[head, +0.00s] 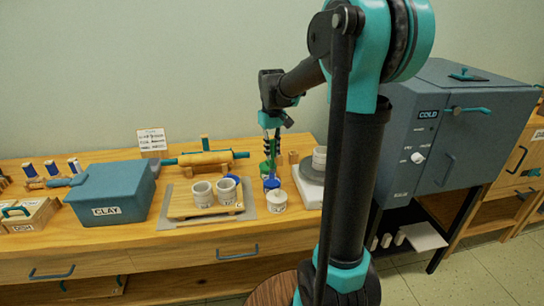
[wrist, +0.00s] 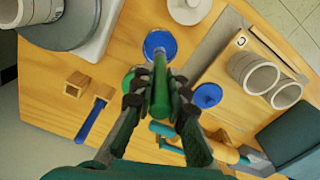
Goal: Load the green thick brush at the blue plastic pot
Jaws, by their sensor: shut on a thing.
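My gripper (wrist: 160,92) is shut on the green thick brush (wrist: 160,80), whose shaft runs up the wrist view from between the fingers. The brush's far end lies over the blue plastic pot (wrist: 160,44), a round blue pot on the wooden counter. I cannot tell whether the bristles touch what is inside. In the head view the gripper (head: 270,140) points down above the blue pot (head: 272,184). A green pot (wrist: 128,78) stands beside it, partly hidden by the brush and a finger.
A white lidded jar (head: 277,202) stands close in front of the blue pot. A board with two pale cups (head: 202,191) is to its left, with a round blue object (wrist: 207,95) nearby. A grey wheel (head: 310,185) is to the right. Small wooden blocks (wrist: 76,84) stand nearby.

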